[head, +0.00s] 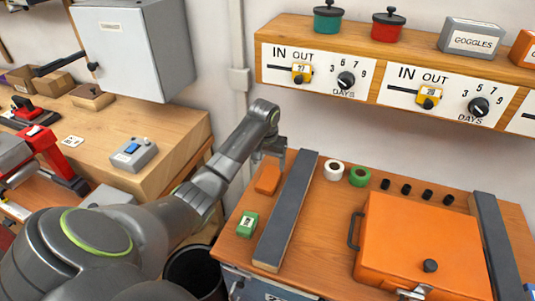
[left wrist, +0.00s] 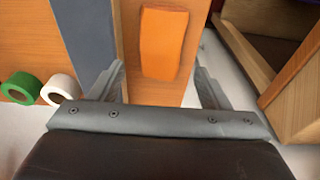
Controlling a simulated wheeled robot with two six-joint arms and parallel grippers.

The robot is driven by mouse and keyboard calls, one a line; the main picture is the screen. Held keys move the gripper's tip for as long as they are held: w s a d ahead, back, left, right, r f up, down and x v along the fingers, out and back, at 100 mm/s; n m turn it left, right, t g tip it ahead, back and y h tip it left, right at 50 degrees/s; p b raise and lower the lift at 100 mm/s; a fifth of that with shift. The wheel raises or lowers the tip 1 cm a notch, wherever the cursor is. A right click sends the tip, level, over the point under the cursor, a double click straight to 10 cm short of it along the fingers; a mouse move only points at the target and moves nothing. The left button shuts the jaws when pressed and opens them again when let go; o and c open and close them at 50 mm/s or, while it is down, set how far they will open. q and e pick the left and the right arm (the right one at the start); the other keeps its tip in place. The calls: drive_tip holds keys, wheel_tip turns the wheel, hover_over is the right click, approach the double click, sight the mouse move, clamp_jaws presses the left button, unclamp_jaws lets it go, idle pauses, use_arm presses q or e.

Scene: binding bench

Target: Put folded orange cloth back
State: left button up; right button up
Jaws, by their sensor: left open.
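The folded orange cloth (head: 268,179) lies flat on the wooden bench top, near its left back corner and left of a long dark grey bar (head: 286,208). In the left wrist view the cloth (left wrist: 163,43) is an orange block ahead of the fingers. My left gripper (head: 271,153) is above and just behind the cloth. The cloth's near end lies between the fingertips in that picture; I cannot tell the height gap. My right gripper is not in view.
White tape (head: 333,170) and green tape (head: 359,176) rolls stand right of the bar. A green labelled block (head: 247,224) sits in front of the cloth. A large orange case (head: 425,245) fills the right. A shelf (head: 350,30) with dials hangs above.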

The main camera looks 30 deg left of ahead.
use_arm(q)
drive_tip(key=shift+s+d+r, duration=0.1)
drive_tip(key=shift+s+r, duration=0.05)
drive_tip(key=shift+r, duration=0.9)
drive_tip(key=shift+s+r, duration=0.15)
drive_tip(key=shift+r, duration=0.85)
drive_tip(key=shift+f, duration=0.1)
